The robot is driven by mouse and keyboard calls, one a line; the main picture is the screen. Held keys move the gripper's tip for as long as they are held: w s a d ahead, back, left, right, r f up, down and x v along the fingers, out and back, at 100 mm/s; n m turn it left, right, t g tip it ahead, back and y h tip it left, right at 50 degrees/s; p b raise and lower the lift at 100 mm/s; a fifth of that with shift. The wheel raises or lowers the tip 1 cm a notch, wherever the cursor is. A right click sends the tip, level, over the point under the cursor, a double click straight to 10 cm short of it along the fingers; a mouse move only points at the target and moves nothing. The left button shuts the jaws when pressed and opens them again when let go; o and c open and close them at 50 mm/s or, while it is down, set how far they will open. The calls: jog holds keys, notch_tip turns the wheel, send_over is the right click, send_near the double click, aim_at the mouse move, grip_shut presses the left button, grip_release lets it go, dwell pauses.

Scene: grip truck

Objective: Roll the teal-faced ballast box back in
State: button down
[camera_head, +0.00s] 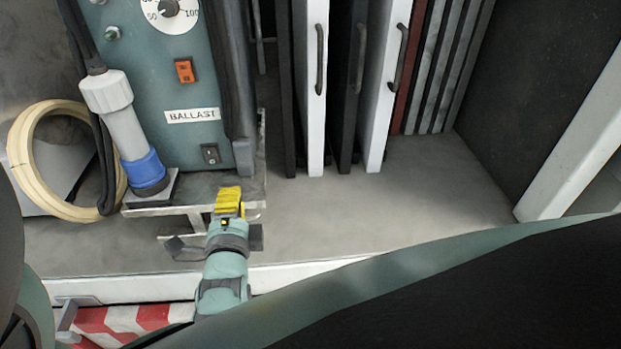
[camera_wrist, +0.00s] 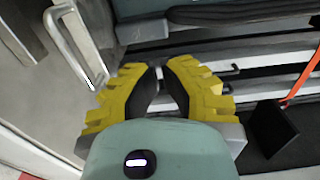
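The teal-faced ballast box (camera_head: 150,90) stands at the upper left in the head view, upright on a grey tray (camera_head: 150,212). Its front has a dial, an orange switch and a BALLAST label. My gripper (camera_head: 229,190), with yellow fingers, is just in front of the tray's right front part. Whether it touches the tray is unclear. In the wrist view, the fingertips (camera_wrist: 161,68) are close together with a narrow gap and no clear object between them. A teal surface, possibly the box, crosses the top of that view.
Upright panels with handles (camera_head: 320,75) stand to the box's right, above a bare grey floor (camera_head: 400,200). A grey-and-blue connector (camera_head: 130,130) and a cream hose coil (camera_head: 25,165) are at the left. A red-white striped strip (camera_head: 125,322) lies below the floor edge.

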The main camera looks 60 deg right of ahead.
jog(key=p, duration=0.3)
send_near(239, 150)
jog(key=shift+p+x, duration=1.55)
jog(key=shift+x, duration=2.55)
jog(key=shift+r, duration=0.1)
